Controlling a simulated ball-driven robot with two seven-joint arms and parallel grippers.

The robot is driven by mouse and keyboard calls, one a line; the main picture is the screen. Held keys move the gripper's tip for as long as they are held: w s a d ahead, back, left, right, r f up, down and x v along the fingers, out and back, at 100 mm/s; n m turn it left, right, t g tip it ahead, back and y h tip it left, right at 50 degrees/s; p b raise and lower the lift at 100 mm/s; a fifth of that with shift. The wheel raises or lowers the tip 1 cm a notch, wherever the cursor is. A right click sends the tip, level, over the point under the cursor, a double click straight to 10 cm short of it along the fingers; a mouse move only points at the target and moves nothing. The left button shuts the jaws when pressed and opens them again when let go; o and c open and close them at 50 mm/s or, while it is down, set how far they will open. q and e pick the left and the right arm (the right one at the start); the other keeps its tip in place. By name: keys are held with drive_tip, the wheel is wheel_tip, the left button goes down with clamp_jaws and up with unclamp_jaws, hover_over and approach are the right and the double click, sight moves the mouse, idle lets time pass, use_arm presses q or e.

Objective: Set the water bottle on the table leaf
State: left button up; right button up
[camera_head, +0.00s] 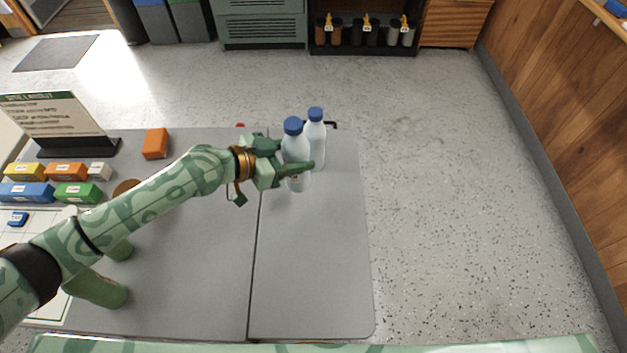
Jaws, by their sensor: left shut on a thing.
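A clear water bottle with a blue cap (293,126) stands upright over the far left part of the grey table leaf (312,270). My left gripper (292,160) comes in from the left and is shut on this bottle around its middle. The bottle's base shows below the fingers, close to the leaf's surface; I cannot tell whether it touches. A second clear bottle with a blue cap (317,135) stands upright just behind and to the right, partly hidden by the first. My right gripper is not in view.
A seam separates the leaf from the main tabletop (195,260). On the tabletop's left are an orange block (155,143), several coloured blocks and a sign (62,117). The leaf's near and right parts are clear. Floor lies beyond its right edge.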

sight(308, 172)
use_arm(q)
drive_tip(key=d+f, duration=0.2)
drive_tip(key=f, duration=0.1)
drive_tip(key=d+f, duration=0.1)
drive_tip(key=f, duration=0.1)
drive_tip(key=shift+s+d, duration=0.2)
drive_tip(key=shift+s, duration=0.2)
drive_tip(key=f, duration=0.1)
drive_tip(key=f+b, duration=0.2)
drive_tip(key=shift+s+d+f, duration=0.1)
drive_tip(key=shift+d+f, duration=0.2)
drive_tip(key=o, duration=0.9)
drive_tip(key=shift+f, duration=0.2)
drive_tip(key=o, duration=0.4)
drive_tip(key=shift+r, duration=0.1)
